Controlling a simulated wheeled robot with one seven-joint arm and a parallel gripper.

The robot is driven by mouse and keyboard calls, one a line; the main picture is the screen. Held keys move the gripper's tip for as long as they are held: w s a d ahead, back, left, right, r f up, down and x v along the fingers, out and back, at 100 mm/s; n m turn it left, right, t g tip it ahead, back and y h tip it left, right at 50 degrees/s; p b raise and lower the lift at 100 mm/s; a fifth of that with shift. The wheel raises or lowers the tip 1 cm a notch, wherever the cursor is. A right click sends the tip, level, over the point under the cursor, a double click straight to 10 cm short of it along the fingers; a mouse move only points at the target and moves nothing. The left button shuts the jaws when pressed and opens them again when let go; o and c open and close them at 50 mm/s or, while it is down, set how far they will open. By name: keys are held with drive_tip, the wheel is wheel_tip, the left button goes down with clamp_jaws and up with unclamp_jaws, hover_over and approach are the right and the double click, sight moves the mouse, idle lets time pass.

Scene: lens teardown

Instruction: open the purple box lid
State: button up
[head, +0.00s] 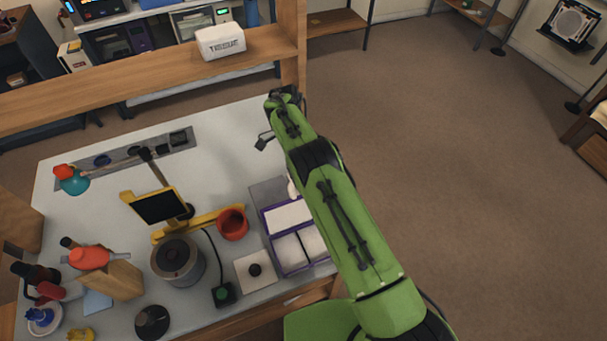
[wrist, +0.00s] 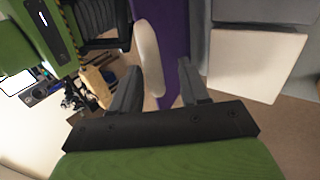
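The purple box (head: 274,239) stands on the right part of the table in the head view, with white padded sections inside its purple rim. My arm covers its right side, and I cannot tell how its lid sits. In the wrist view a purple panel (wrist: 174,35) rises beyond my fingers. A pale rounded piece (wrist: 148,58), possibly a handle, lies in front of it and also shows beside my arm in the head view (head: 292,188). My gripper (wrist: 158,88) has its fingers apart, with the pale piece between or just beyond them; contact is unclear.
A grey round pot (head: 178,260) is farther left. A wooden shelf (head: 150,75) crosses behind the table.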

wheel_tip(320, 180, up, 10)
drive_tip(key=p, duration=0.2)
drive_tip(key=shift+r, duration=0.2)
drive_tip(key=shift+f, duration=0.1)
drive_tip(key=shift+s, duration=0.1)
idle(0.4)
